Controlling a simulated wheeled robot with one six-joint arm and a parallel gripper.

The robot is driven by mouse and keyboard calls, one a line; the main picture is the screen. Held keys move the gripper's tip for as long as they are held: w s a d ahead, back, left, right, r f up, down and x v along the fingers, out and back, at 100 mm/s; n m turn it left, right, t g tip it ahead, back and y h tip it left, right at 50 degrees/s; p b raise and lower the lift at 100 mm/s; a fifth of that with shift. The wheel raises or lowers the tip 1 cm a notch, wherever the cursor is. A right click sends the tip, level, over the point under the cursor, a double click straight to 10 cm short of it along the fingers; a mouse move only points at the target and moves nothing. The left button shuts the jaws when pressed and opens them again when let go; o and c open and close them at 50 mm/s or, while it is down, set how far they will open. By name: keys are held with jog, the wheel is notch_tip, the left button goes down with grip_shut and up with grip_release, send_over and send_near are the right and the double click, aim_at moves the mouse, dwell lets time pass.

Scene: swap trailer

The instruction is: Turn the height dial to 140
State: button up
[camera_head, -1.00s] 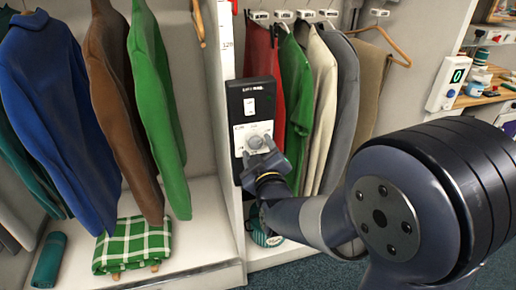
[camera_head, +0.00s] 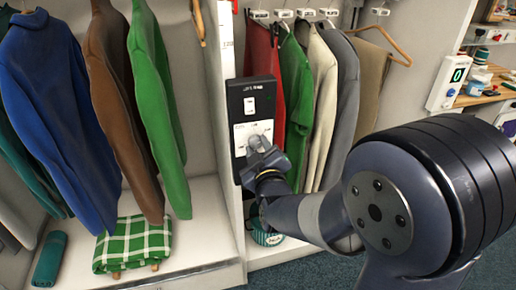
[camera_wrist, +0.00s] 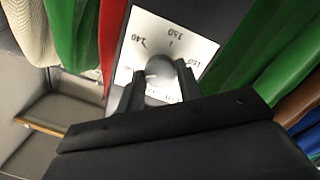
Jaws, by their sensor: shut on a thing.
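The height dial is a round grey knob (camera_wrist: 160,80) on a white plate (camera_wrist: 185,43) printed with numbers, of which 240, 150 and 160 or similar can be partly read in the wrist view. The plate is set on a black panel (camera_head: 251,92) fixed to the upright divider. My gripper (camera_wrist: 157,88) is shut on the knob, with one dark finger on each side of it. In the head view my gripper (camera_head: 262,150) covers much of the knob. The knob's pointer is too small and hidden to read.
A red garment (camera_head: 262,60) and a green one (camera_head: 296,90) hang close to the right of the panel. More clothes, including a green jacket (camera_head: 160,110), hang left of the divider. A checked green cloth (camera_head: 132,244) lies on the shelf below.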

jog(key=shift+f+m+b, duration=0.1)
jog(key=shift+m+b, duration=0.2)
jog(key=shift+b, duration=0.15)
jog(key=shift+f+m+b, duration=0.1)
jog(key=shift+m+b, duration=0.9)
jog(key=shift+b, duration=0.05)
jog(key=m+b, duration=0.7)
jog(key=shift+g, duration=0.3)
jog(key=shift+r+m+b, duration=0.2)
jog(key=shift+m+b, duration=0.5)
jog(key=shift+m, duration=0.1)
jog(key=o, duration=1)
